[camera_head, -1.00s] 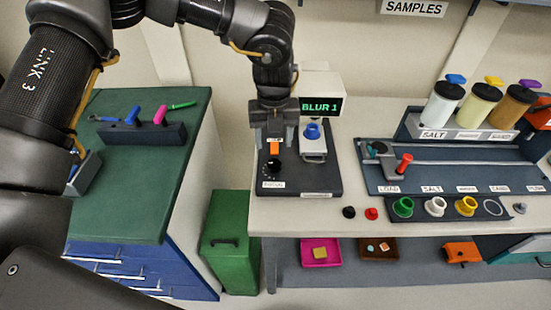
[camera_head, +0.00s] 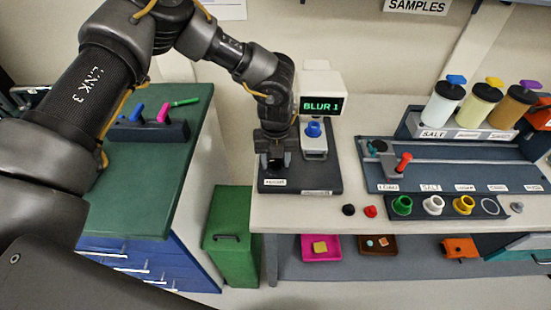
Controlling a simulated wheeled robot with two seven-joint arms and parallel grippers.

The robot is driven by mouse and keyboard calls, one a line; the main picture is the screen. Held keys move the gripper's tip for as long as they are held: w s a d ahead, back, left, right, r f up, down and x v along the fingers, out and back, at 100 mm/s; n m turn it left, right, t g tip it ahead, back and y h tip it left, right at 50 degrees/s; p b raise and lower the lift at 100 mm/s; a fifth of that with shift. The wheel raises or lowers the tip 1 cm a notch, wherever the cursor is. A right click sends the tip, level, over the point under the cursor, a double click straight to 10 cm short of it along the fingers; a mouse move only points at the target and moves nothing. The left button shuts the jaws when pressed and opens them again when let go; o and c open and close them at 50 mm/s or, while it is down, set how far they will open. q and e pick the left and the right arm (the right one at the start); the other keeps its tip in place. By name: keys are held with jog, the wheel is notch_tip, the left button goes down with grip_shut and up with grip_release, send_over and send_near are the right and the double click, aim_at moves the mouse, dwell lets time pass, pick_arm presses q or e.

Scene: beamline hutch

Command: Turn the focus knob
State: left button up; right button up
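The microscope-like instrument stands on a dark base plate (camera_head: 325,180) at the left of the bench. Its display (camera_head: 321,106) reads "BLUR 1". The gripper points down over the knob's place, just behind a small white label (camera_head: 275,182). I cannot tell whether its fingers touch the knob or how far they are apart. My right gripper is not in view.
A slotted rail panel (camera_head: 450,165) with a red-handled slider (camera_head: 403,161) is to the right. Several coloured cups, such as the green one (camera_head: 402,205), line the bench front. Black (camera_head: 348,210) and red (camera_head: 370,212) caps lie nearby. A green cabinet (camera_head: 232,255) stands left of the bench.

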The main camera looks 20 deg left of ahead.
pick_arm(q)
jog(key=c, duration=0.7)
jog(key=shift+f+m, duration=0.1)
jog(key=shift+m, duration=0.2)
jog(key=shift+m+b, duration=0.6)
jog(key=shift+m, duration=0.2)
jog(key=o, duration=1)
